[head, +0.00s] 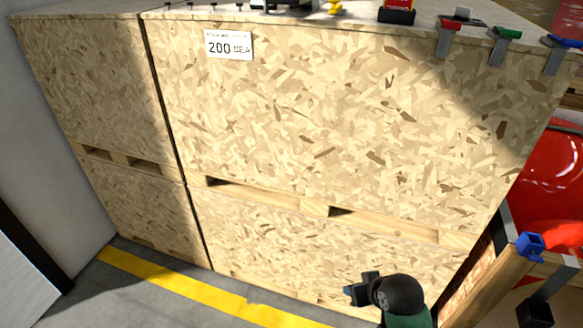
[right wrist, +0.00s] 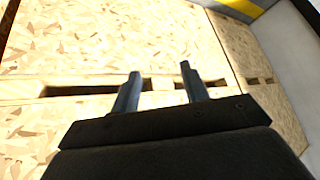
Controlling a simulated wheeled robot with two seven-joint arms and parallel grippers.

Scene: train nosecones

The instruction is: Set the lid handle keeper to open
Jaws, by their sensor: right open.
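I cannot make out a lid handle keeper for certain in either view. Colored clamp-like parts sit along the top edge of the large chipboard crate (head: 330,110): a red one (head: 448,26), a green one (head: 507,32) and a blue one (head: 564,42). My right gripper (head: 357,291) is low in front of the crate's lower part in the head view. In the right wrist view its two fingers (right wrist: 160,72) stand apart with nothing between them, facing chipboard and a slotted wooden rail. My left gripper is not in view.
Another chipboard crate (head: 85,85) stands to the left. A yellow floor stripe (head: 190,292) runs before them. A glossy red object (head: 558,175) and a wooden edge with a blue part (head: 530,245) are at the right. Small items, one black and red (head: 397,12), top the crate.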

